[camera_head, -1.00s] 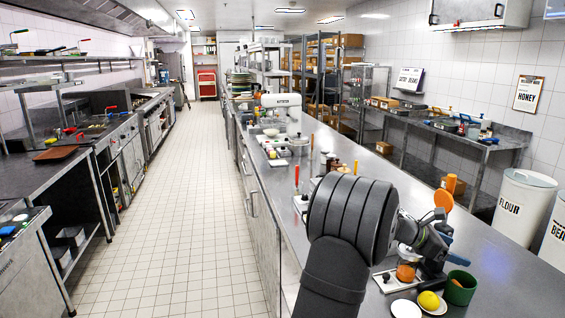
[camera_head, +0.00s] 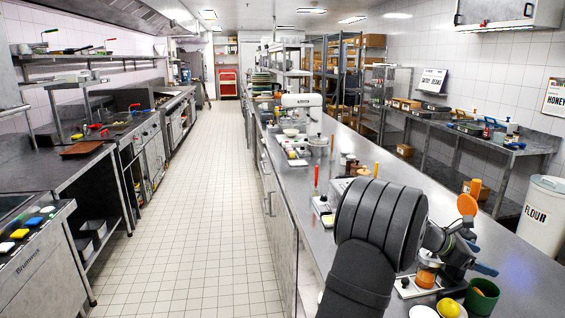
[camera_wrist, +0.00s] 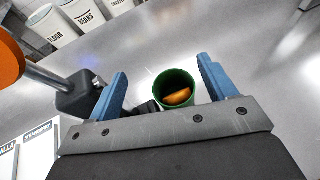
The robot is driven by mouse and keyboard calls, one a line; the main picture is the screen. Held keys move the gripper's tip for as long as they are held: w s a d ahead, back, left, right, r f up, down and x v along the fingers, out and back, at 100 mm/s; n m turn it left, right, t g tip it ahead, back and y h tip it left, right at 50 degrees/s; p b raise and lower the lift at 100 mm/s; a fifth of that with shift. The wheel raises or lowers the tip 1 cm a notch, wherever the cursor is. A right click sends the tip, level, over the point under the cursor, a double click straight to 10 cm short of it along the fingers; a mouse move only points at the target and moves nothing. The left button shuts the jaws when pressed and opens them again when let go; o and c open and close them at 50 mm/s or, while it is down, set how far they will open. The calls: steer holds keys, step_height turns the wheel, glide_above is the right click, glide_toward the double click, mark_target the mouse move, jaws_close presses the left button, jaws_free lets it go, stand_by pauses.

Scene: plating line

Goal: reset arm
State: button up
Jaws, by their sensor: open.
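My arm reaches over the steel counter (camera_head: 346,137) at the lower right of the head view, its big dark joint hiding part of the counter. My gripper (camera_wrist: 168,84) is open, with its two blue fingers apart and nothing held between them. A green cup (camera_wrist: 176,88) with an orange-brown thing inside stands on the counter beyond and between the fingers in the wrist view. The cup also shows in the head view (camera_head: 480,298), just below the gripper. A yellow round item (camera_head: 448,308) sits to the left of the cup.
An orange jar (camera_head: 427,271) stands on a white tray beside the gripper. A flour bin (camera_head: 546,215) stands at the right. The counter beyond the cup is largely bare.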

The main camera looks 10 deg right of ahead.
steer(key=x, duration=0.7)
step_height(320, 180, up, 6)
steer(key=w+a+n+t, duration=0.2)
steer(key=w+a, duration=0.4)
steer(key=a, duration=0.6)
steer(key=w+a+n+t, duration=0.2)
steer(key=w+a, duration=0.5)
steer(key=a, duration=0.4)
steer(key=w+a+n+t, duration=0.15)
steer(key=w+a, duration=0.45)
steer(key=a, duration=0.6)
steer(key=w+a+f+n+t+y, duration=0.1)
steer(key=w+a+f+n+t, duration=0.1)
steer(key=a, duration=0.4)
steer(key=w+a+f+n+t+y, duration=0.1)
steer(key=w+a+f+n+t, duration=0.1)
steer(key=a, duration=0.5)
steer(key=w+a+f+n+t+y, duration=0.2)
steer(key=a+n+t, duration=0.2)
steer(key=a+t, duration=0.1)
steer(key=shift+a+f, duration=0.4)
steer(key=shift+a, duration=0.4)
steer(key=shift+d, duration=0.1)
